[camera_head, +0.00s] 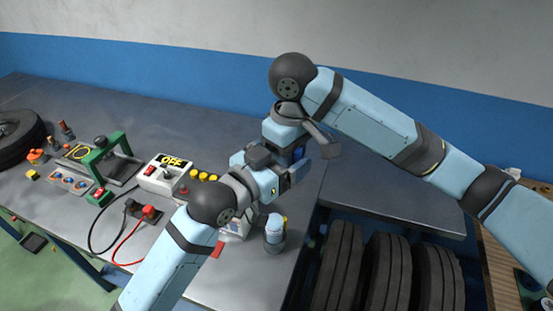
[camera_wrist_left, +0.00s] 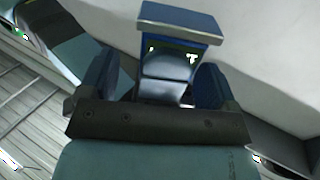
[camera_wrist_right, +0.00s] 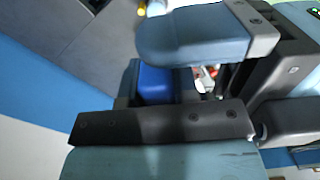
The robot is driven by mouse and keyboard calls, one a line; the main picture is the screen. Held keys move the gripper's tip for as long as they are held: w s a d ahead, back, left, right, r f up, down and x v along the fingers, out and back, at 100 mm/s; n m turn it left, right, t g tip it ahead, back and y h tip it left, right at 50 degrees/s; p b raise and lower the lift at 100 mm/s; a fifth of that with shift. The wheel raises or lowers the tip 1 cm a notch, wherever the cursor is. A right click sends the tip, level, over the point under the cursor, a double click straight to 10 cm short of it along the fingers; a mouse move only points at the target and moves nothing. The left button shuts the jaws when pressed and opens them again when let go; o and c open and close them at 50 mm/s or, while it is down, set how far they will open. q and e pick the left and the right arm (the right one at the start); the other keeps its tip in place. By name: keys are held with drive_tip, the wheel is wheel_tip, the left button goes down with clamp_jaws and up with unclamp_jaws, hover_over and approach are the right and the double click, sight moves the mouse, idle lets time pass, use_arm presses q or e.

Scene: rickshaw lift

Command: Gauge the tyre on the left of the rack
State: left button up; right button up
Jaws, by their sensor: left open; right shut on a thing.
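Three dark tyres stand upright in the rack at the lower right of the head view; the left one is the tyre (camera_head: 338,268). My right gripper (camera_head: 288,135) is shut on a small blue device, which looks like the gauge (camera_wrist_right: 155,86). My left gripper (camera_head: 287,172) is open close below it. In the left wrist view the blue device (camera_wrist_left: 180,22) shows between and beyond the left fingers; I cannot tell whether they touch it. In the head view the grippers mostly hide the device. Both grippers are above the bench's right part, away from the tyres.
The grey bench (camera_head: 150,110) carries a white box marked OFF (camera_head: 163,174), a green-framed device (camera_head: 108,158), red and black cables, and a clear-topped bottle (camera_head: 274,232) below my left arm. Another tyre (camera_head: 18,135) lies at the far left. The bench's back stretch is clear.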

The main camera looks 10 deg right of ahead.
use_arm(q)
drive_tip(key=c, duration=1)
drive_tip(key=shift+c, duration=0.4)
use_arm(e)
drive_tip(key=o, duration=1)
